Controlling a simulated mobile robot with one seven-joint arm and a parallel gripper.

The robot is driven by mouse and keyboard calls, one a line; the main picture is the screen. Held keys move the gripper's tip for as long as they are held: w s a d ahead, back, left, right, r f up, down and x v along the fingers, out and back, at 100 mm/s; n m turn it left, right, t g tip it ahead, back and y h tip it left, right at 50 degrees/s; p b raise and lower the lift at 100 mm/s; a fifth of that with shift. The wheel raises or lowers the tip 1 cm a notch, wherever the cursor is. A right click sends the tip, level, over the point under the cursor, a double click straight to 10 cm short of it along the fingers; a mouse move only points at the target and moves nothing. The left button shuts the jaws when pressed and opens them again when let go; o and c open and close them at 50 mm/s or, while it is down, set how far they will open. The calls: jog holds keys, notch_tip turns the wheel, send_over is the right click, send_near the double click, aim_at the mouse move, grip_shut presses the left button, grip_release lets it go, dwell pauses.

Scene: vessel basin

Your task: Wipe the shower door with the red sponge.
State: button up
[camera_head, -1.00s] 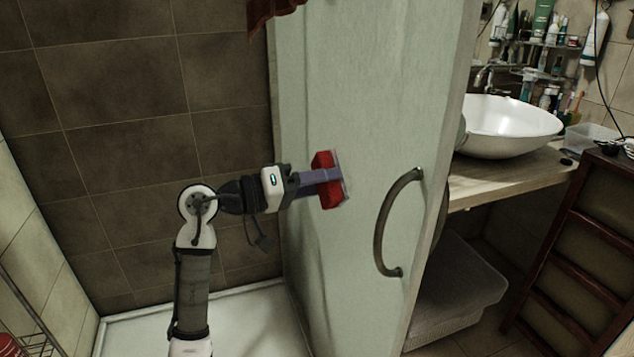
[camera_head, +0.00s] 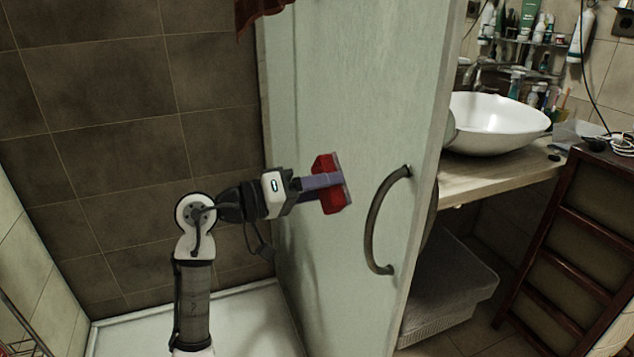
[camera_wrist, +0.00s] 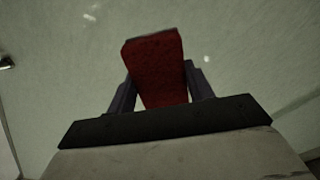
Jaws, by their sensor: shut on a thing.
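The red sponge (camera_head: 328,184) is held between the fingers of my gripper (camera_head: 322,182), which is shut on it. The sponge is in front of the pale green shower door (camera_head: 345,100), to the left of the dark curved door handle (camera_head: 385,220). In the wrist view the sponge (camera_wrist: 157,70) sits between my two purple-grey fingers, with the door surface (camera_wrist: 245,60) behind it. I cannot tell for sure whether the sponge's far face touches the door.
A white basin (camera_head: 497,122) stands on a wooden counter (camera_head: 500,172) behind the door. A dark wooden rack (camera_head: 560,250) is at the right. Brown tiled wall (camera_head: 100,80) and a white shower tray (camera_head: 240,315) lie at left. A reddish cloth (camera_head: 262,12) hangs at the top.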

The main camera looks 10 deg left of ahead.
jog(key=shift+s+d, duration=0.5)
jog(key=shift+s, duration=0.15)
jog(key=shift+w+a+r+p, duration=0.15)
jog(key=shift+w+a, duration=0.2)
jog(key=shift+w, duration=0.25)
jog(key=shift+w+a+f+p, duration=0.15)
jog(key=shift+w+a, duration=0.15)
jog(key=shift+w, duration=0.3)
jog(key=shift+w+a, duration=0.3)
jog(key=shift+w, duration=0.3)
jog(key=v, duration=0.6)
